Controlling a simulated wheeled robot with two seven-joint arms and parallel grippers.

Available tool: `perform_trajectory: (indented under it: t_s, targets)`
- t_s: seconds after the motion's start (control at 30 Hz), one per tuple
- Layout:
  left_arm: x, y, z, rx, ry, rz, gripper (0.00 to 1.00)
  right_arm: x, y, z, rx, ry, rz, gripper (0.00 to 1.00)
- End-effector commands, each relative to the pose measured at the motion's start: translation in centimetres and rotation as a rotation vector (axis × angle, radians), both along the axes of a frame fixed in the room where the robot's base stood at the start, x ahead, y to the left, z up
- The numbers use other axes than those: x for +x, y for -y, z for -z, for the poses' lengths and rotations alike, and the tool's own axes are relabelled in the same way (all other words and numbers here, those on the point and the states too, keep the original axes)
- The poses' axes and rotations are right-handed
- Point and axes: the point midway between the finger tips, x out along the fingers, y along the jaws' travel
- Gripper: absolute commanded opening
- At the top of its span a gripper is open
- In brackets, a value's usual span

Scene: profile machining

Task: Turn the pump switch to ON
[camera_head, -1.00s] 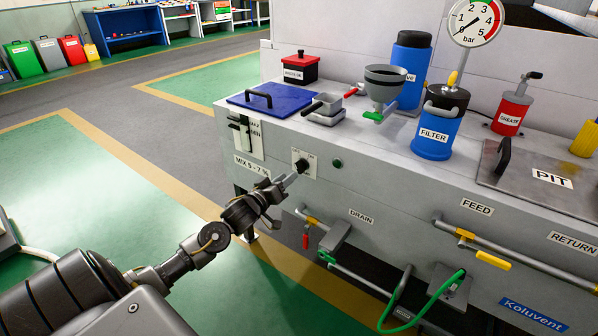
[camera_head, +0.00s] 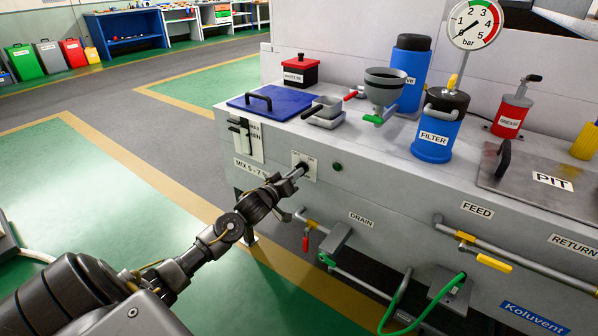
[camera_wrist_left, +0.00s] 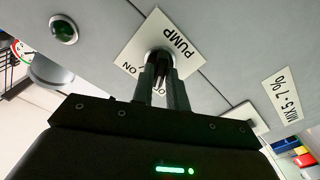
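The pump switch is a dark knob on a white plate (camera_head: 311,174) on the front of the grey machine. My left gripper (camera_head: 300,170) is at this plate and covers most of the knob in the head view. In the left wrist view, the pump switch (camera_wrist_left: 159,63) is at the top middle, on the plate (camera_wrist_left: 181,38) marked PUMP and ON. The fingers of my left gripper (camera_wrist_left: 159,78) are close together, one on each side of the knob. The knob's pointing direction is hidden. My right gripper is not in view.
A green lamp (camera_head: 337,166) is right of the plate; it also shows in the left wrist view (camera_wrist_left: 64,30). The DRAIN pipe's red-handled valve (camera_head: 306,240) is below.

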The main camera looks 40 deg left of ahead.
Motion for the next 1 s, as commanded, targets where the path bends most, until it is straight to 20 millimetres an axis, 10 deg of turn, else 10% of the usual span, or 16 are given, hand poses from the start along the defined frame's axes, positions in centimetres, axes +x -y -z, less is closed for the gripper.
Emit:
perform_trajectory:
  t_s: [1.0]
  targets:
    - [0.0, 0.0, 0.0, 0.448, -0.011, 0.000, 0.00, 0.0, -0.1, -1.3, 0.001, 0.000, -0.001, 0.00]
